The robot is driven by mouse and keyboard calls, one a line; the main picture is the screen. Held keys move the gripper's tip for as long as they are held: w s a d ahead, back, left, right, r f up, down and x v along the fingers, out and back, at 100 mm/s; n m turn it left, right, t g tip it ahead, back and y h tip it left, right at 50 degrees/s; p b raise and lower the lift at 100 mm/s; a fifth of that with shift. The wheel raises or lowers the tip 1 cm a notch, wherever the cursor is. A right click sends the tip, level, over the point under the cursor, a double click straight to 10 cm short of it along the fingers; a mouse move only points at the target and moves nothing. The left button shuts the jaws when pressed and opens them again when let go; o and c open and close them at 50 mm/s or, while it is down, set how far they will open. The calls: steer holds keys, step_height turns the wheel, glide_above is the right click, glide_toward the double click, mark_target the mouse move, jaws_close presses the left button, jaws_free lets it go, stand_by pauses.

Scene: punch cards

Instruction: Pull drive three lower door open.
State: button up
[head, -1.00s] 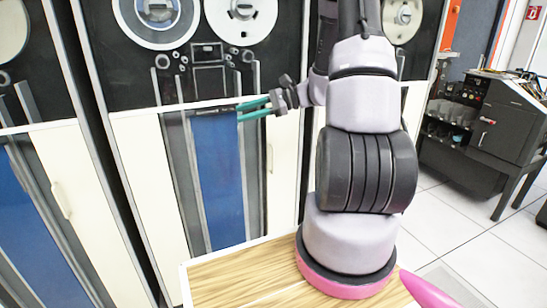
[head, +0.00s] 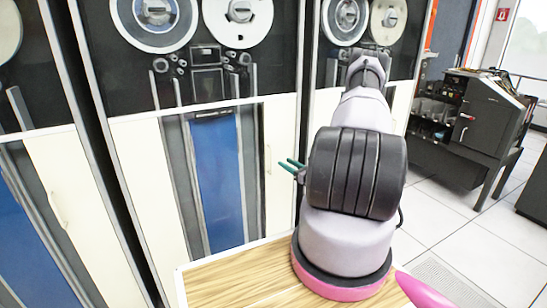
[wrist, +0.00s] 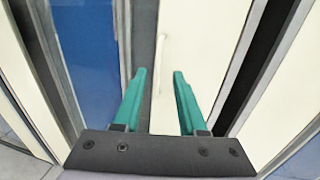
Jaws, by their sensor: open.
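The cream lower door (head: 277,130) of the middle tape drive stands right of a blue panel (head: 217,175) and looks shut. In the wrist view its slim, upright, pale handle (wrist: 161,60) is on the cream face (wrist: 205,40). My gripper (head: 287,164) is in front of this door in the head view, with green fingers pointing toward it. In the wrist view my gripper (wrist: 158,75) is open and empty, its fingers spread either side of the handle's line. The handle appears beyond the fingertips, apart from them. My arm hides part of the drive on the right.
Another drive with a blue panel (head: 30,235) and a cream door (head: 70,190) stands at the left. A dark machine (head: 465,115) on legs stands at the right. The tiled floor (head: 455,220) there is open.

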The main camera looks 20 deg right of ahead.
glide_toward(274, 155)
steer(key=w+a+r, duration=0.1)
steer(key=w+a, duration=0.2)
steer(key=w+a+r, duration=0.1)
steer(key=w, duration=0.1)
steer(key=shift+a+r, duration=0.3)
steer(key=shift+a, duration=0.05)
steer(key=shift+s, duration=0.1)
jaws_close()
stand_by(0.9)
